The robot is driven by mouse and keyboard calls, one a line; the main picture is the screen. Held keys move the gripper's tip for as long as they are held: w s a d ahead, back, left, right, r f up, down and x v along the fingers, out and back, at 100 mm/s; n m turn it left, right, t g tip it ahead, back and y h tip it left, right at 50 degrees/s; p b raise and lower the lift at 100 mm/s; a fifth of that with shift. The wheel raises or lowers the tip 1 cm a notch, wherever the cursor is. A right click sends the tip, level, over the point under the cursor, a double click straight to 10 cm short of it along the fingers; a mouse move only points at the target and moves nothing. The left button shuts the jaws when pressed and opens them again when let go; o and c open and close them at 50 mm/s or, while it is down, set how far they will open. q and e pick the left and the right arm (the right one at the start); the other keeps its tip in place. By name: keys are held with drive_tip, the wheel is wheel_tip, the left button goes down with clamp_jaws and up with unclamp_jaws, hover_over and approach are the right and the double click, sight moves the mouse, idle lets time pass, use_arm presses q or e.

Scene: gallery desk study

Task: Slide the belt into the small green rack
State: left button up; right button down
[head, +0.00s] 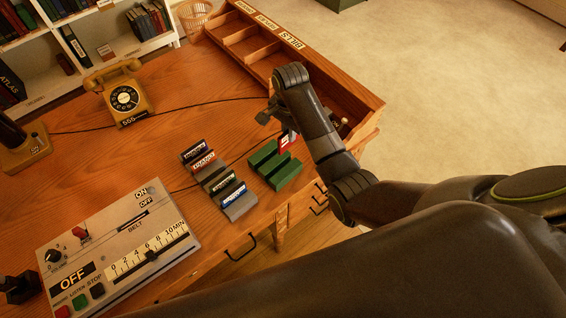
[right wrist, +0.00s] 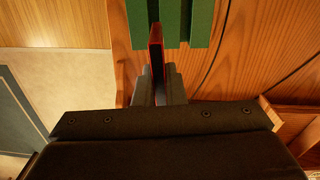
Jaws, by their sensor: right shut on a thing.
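The small green rack (head: 273,166) sits on the wooden desk near its front edge, with slots between its green bars. My right gripper (head: 281,129) is just above its far end. In the right wrist view the right gripper (right wrist: 159,88) is shut on a thin, upright, red-edged piece (right wrist: 156,45), apparently the belt. Its red and white face (head: 286,142) shows in the head view. It stands over a gap between the green bars (right wrist: 173,20); I cannot tell whether it touches the rack. A dark shape at the far left edge, perhaps my left gripper (head: 20,287), is unclear.
A grey rack (head: 239,206) with several labelled pieces stands just left of the green rack. A control panel (head: 125,250) lies at front left. A yellow telephone (head: 121,97) is behind. A wooden sorting tray (head: 245,45) runs along the far right side. Cords cross the desk.

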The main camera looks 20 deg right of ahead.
sight(281, 142)
drive_tip(key=s+a, duration=0.1)
drive_tip(key=s+a+r+p, duration=0.1)
drive_tip(key=a, duration=0.1)
drive_tip(key=shift+s, duration=0.2)
drive_tip(key=shift+s+a+f+m, duration=0.2)
drive_tip(key=shift+f+m, duration=0.05)
drive_tip(key=shift+m, duration=0.05)
wheel_tip(281, 142, down, 9)
drive_tip(key=shift+r+p, duration=0.2)
drive_tip(key=shift+p, duration=0.35)
drive_tip(key=shift+w+f, duration=0.1)
drive_tip(key=shift+f, duration=0.35)
drive_tip(key=shift+f, duration=0.15)
drive_tip(key=c, duration=1.5)
unclamp_jaws()
